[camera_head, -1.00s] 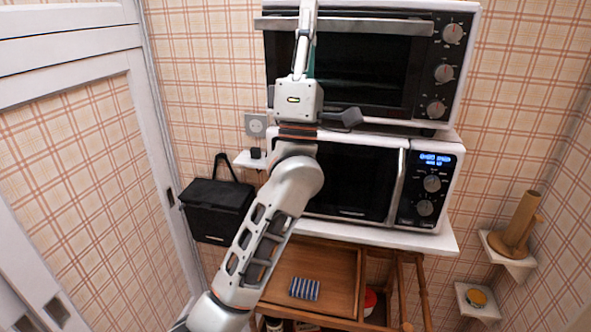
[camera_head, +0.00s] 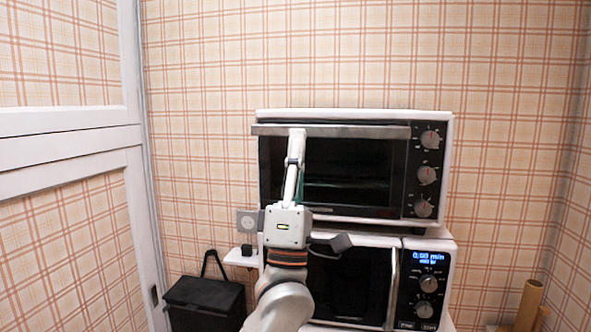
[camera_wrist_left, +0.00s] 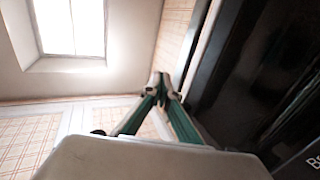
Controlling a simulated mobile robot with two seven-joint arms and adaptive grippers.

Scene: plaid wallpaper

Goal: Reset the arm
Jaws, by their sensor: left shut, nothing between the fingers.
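My left gripper (camera_head: 297,142) is raised in front of the toaster oven, its fingers pointing up near the oven's handle. In the left wrist view its two green-lined fingers (camera_wrist_left: 160,82) meet at the tips with nothing between them. I cannot tell from the head view whether it touches the handle. My left arm comes up from the bottom, in front of the microwave. My right gripper is not in view.
The toaster oven (camera_head: 430,150) stands on a microwave (camera_head: 362,285); both doors look shut. A brown holder (camera_head: 527,310) is at lower right. The wall above the oven is clear.

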